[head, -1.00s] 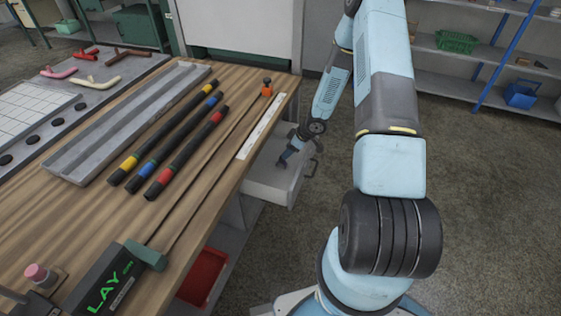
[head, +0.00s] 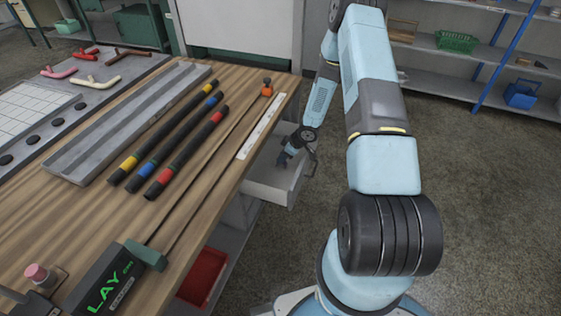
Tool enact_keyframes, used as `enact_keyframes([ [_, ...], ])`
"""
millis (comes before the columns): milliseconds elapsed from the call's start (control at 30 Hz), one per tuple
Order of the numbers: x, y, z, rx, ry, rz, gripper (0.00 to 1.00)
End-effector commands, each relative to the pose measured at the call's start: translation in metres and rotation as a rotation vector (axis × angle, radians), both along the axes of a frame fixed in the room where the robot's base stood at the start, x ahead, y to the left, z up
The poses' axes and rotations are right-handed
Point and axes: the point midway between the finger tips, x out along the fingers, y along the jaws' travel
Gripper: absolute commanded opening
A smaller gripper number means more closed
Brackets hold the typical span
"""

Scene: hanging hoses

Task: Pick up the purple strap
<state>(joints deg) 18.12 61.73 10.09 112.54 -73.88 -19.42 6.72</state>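No purple strap can be made out in the head view. My gripper (head: 284,160) is small and dark, pointing down over the open grey drawer (head: 268,192) at the right side of the workbench. It is too small to tell whether the fingers are open or shut, or whether anything is between them. Part of the drawer's inside is hidden by the gripper and by the bench edge.
The wooden workbench (head: 215,205) holds three banded black hoses (head: 172,128), a grey channel tray (head: 130,120), a white ruler (head: 259,126) and a black box with green letters (head: 105,285). A red bin (head: 203,278) sits below. Shelves (head: 440,75) stand behind open floor.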

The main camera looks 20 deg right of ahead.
Motion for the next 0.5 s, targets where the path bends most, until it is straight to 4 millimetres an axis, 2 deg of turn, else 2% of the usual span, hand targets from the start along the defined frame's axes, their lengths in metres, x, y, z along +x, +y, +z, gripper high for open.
enact_keyframes([
  [67, 0.0, 0.0, 0.0001, 0.0, 0.0, 0.0, 0.25],
  [300, -0.0001, 0.0, 0.0001, 0.0, 0.0, 0.0, 0.02],
  [500, -0.0001, 0.0001, 0.0001, 0.0, 0.0, 0.0, 0.0],
])
